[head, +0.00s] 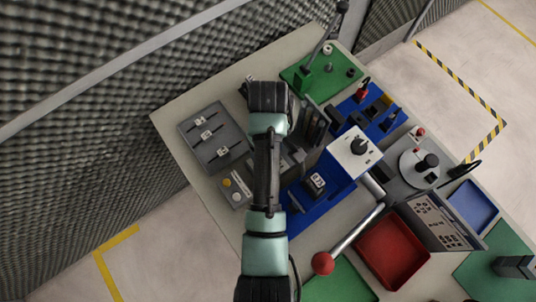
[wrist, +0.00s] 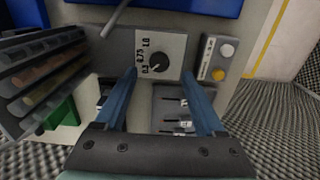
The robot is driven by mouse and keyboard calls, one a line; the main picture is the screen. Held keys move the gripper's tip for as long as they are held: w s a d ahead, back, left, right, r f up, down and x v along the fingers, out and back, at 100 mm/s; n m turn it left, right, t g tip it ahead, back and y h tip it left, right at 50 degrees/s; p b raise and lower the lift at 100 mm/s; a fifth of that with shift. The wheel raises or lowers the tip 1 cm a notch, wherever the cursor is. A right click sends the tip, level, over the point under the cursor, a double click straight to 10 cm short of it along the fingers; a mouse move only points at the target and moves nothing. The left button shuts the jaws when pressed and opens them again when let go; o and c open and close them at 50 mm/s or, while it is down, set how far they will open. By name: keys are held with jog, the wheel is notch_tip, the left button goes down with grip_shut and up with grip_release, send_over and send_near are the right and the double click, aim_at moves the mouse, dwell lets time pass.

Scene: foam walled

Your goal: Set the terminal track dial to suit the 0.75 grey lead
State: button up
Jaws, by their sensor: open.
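The track dial (wrist: 158,61), a round dark knob on a light plate, shows in the wrist view with 0.75 and 1.0 and a lower mark that looks like 0.5 around its left side. Its pointer is too small to read surely, though it seems turned toward the lower left. My gripper (wrist: 161,76) is open, its two blue fingers on either side of the dial plate's lower part. I cannot tell whether they touch the knob. In the head view my wrist hides the dial and fingertips. I cannot pick out the 0.75 grey lead for certain.
A rack of several coloured rods or leads (wrist: 42,75) stands close left of my fingers. A box with yellow and white buttons (wrist: 214,60) is to the right. A grey panel with slotted sliders (head: 200,150) and a red-knobbed lever (head: 323,263) are on the bench.

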jog(key=shift+w+f, duration=0.1)
jog(key=shift+f, duration=2.55)
grip_shut()
